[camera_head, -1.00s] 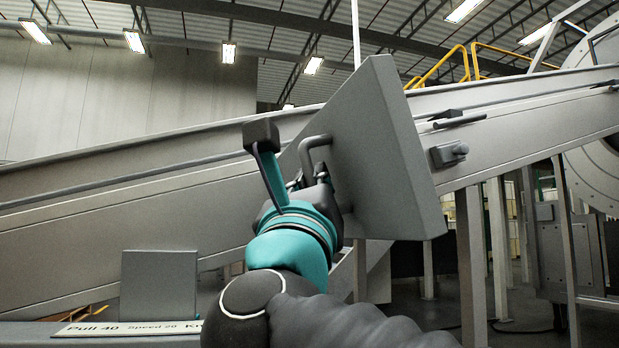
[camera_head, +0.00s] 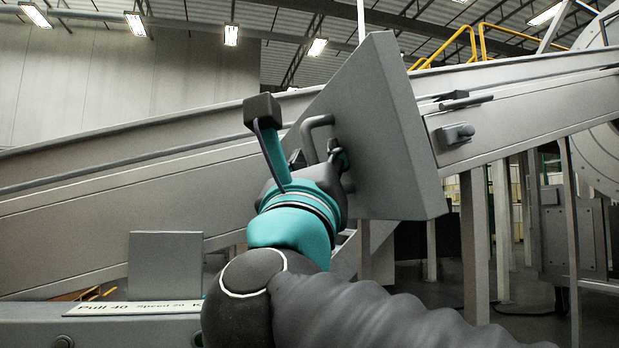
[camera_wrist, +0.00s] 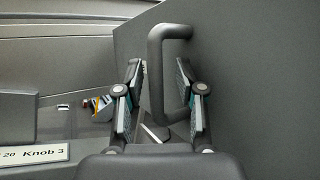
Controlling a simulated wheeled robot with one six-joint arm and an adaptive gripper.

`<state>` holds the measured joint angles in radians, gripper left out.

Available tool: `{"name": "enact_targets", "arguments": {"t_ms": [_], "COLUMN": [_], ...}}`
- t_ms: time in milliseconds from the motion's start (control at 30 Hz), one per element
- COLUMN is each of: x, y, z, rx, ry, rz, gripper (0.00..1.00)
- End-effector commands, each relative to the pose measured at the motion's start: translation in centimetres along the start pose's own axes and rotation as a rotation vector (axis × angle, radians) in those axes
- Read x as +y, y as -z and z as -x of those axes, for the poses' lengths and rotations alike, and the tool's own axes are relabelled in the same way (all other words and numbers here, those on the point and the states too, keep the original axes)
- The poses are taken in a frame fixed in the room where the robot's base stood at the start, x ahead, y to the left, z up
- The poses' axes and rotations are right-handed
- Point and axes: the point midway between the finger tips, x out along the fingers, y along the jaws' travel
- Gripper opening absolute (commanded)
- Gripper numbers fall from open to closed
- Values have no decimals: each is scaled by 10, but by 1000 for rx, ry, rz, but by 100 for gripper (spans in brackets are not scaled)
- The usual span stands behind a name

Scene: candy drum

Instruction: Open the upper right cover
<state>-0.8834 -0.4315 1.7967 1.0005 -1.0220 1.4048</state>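The cover is a flat grey panel (camera_head: 385,140) in the middle of the head view. It stands out at an angle from the long sloping conveyor, and its right edge shows its thickness. A dark bar handle (camera_head: 306,142) sits on its left-hand face. It also shows in the wrist view as a bent bar (camera_wrist: 155,75). My gripper (camera_wrist: 165,85) is open, with one finger on each side of the handle and gaps visible between fingers and bar. In the head view my gripper (camera_head: 335,160) is partly hidden by its own wrist. The cover's hinge side is hard to make out.
The sloping grey conveyor (camera_head: 100,170) runs behind the cover. A latch block (camera_head: 455,133) sits on it, right of the cover. A small grey plate (camera_head: 165,262) stands at lower left above a label strip (camera_head: 135,308). Support posts (camera_head: 475,240) stand at right.

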Motion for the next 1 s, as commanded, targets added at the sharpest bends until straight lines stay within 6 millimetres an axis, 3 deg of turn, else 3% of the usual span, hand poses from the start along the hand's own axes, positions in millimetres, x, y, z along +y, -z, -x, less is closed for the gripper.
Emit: {"name": "enact_targets", "arguments": {"t_ms": [700,1000], "x": [0,-1], "y": [-1,-1], "z": [89,112], "rx": [-2,-3], "ry": [-2,-1], "rz": [-4,-2], "gripper": [39,39]}}
